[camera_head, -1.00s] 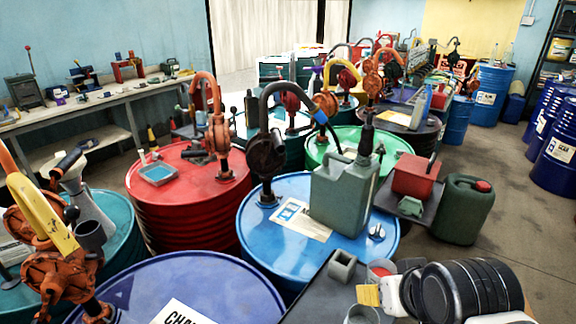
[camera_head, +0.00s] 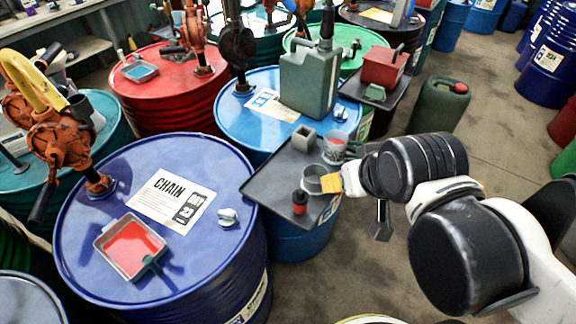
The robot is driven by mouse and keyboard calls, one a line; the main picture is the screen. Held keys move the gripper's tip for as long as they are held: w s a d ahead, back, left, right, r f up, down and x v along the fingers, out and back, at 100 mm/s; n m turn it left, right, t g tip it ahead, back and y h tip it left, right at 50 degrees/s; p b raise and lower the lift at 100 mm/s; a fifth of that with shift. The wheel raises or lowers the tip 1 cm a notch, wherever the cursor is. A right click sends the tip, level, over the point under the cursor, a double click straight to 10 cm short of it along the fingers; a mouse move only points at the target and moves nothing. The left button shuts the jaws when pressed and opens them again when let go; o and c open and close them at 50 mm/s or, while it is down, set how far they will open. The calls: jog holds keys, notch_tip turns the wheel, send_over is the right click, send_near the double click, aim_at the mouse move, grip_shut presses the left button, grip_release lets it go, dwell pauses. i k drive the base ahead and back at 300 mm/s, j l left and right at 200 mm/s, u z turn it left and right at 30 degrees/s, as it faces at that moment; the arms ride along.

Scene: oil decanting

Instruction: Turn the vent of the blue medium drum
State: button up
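Two blue drums stand in the middle, and I cannot tell which is the medium one. The near, dark blue drum (camera_head: 150,170) carries a CHAIN label and has a small grey vent knob (camera_head: 228,217) on the right of its lid. The brighter blue drum (camera_head: 232,112) behind it bears a green can (camera_head: 310,78) and has a similar grey knob (camera_head: 341,113) right of the can. My arm reaches in from the right. My gripper (camera_head: 381,222) seems to be the dark part hanging below the wrist, apart from both knobs; its fingers do not show clearly.
A dark tray (camera_head: 262,188) with cups, a yellow brush and a red-topped bottle lies between the near drum and my arm. A red-filled pan (camera_head: 131,246) sits on the near lid. An orange pump (camera_head: 62,145) stands at left.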

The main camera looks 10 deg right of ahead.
aim_at(341, 113)
jog(key=i+l+z, duration=0.15)
jog(key=z, duration=0.25)
jog(key=i+z, duration=0.45)
